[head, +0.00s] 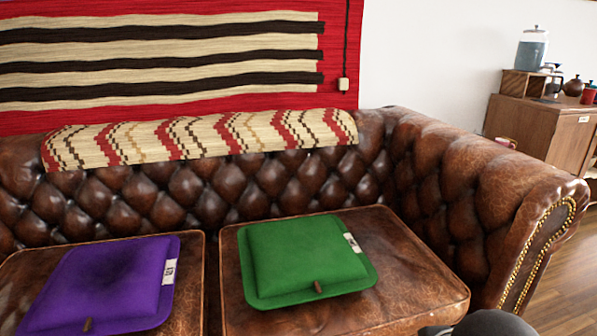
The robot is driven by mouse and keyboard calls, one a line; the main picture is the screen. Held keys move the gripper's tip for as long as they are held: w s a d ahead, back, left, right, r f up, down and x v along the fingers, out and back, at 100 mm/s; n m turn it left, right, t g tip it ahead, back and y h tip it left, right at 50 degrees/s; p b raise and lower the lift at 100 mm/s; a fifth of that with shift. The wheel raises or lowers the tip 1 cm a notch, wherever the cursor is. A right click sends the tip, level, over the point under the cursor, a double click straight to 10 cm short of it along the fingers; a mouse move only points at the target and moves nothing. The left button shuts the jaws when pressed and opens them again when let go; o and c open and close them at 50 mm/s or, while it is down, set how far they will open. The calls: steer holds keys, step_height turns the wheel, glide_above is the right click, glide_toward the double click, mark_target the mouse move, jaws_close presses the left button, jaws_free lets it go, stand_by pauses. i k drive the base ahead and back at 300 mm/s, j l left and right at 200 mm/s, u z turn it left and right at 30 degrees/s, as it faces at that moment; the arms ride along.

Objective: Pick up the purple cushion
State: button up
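The purple cushion (105,283) lies flat on the left seat of the brown leather sofa (440,180). It has a white label at its right edge and a small brown tab at its front edge. My gripper is not clearly visible; only a dark grey rounded shape shows at the bottom edge, right of centre, and I cannot tell which part it is.
A green cushion (304,258) lies on the right seat, with a gap between it and the purple one. A patterned blanket (200,138) covers the sofa back. A wooden cabinet (545,128) with a glass dispenser (532,50) stands at right. Some wooden floor (570,285) is clear.

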mark_target(125, 286)
steer(key=u, duration=1.7)
steer(key=i+j, duration=0.25)
steer(key=j, duration=0.15)
steer(key=i+j, duration=0.55)
steer(key=j, duration=0.2)
steer(key=l+z, duration=0.05)
